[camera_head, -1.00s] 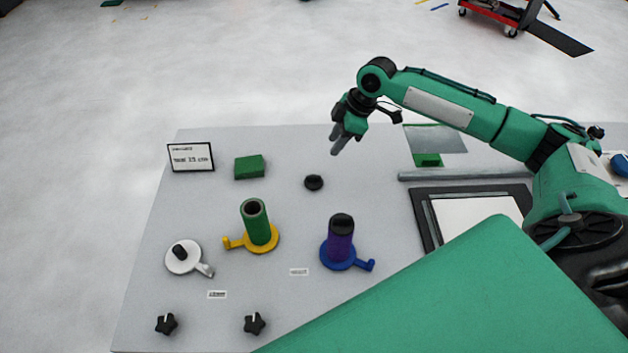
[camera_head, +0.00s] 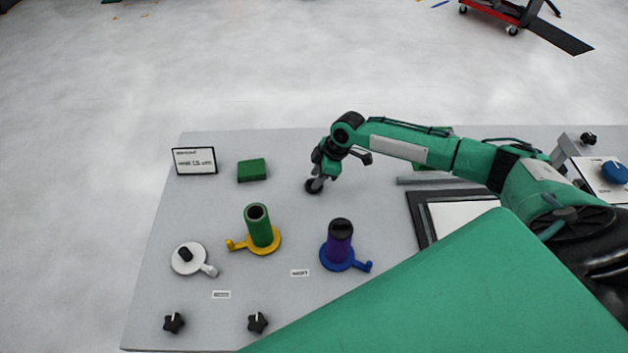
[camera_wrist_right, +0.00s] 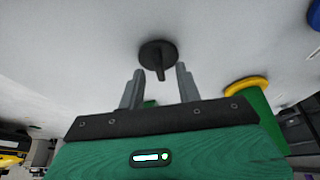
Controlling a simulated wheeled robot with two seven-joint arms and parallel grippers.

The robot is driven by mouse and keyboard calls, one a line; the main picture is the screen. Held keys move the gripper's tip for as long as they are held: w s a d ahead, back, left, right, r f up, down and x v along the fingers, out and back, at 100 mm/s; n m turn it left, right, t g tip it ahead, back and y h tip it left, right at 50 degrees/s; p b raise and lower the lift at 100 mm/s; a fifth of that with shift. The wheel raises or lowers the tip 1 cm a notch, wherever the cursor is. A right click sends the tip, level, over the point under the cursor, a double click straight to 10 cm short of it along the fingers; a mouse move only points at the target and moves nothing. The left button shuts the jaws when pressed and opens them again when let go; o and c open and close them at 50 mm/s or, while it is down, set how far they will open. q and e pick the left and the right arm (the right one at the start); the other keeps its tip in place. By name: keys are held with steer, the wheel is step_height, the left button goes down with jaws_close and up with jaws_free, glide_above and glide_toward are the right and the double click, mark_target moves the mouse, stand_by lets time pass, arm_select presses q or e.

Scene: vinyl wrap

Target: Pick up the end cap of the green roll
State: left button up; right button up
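The black end cap (camera_head: 312,187) lies on the table behind the rolls, partly hidden by my right gripper (camera_head: 317,180) in the head view. In the right wrist view, the end cap (camera_wrist_right: 158,54) is a dark disc with a thin grip tab. The two fingers of my right gripper (camera_wrist_right: 160,88) are apart, with the tab just ahead of and between their tips; no contact shows. The green roll (camera_head: 259,226) stands open-topped on a yellow base (camera_head: 264,247). My left gripper is not in view.
A purple roll (camera_head: 340,243) with a black cap stands on a blue base (camera_head: 345,262). A white base (camera_head: 187,262), green block (camera_head: 252,170), small sign (camera_head: 194,161) and black knobs (camera_head: 174,323) are also on the table. A black-framed panel lies at right.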

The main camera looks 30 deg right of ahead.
steer(key=shift+w+a+f, duration=0.1)
steer(key=shift+a+f, duration=0.1)
steer(key=shift+f, duration=0.4)
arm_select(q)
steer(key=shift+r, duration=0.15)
arm_select(e)
jaws_close()
steer(key=shift+r, duration=0.15)
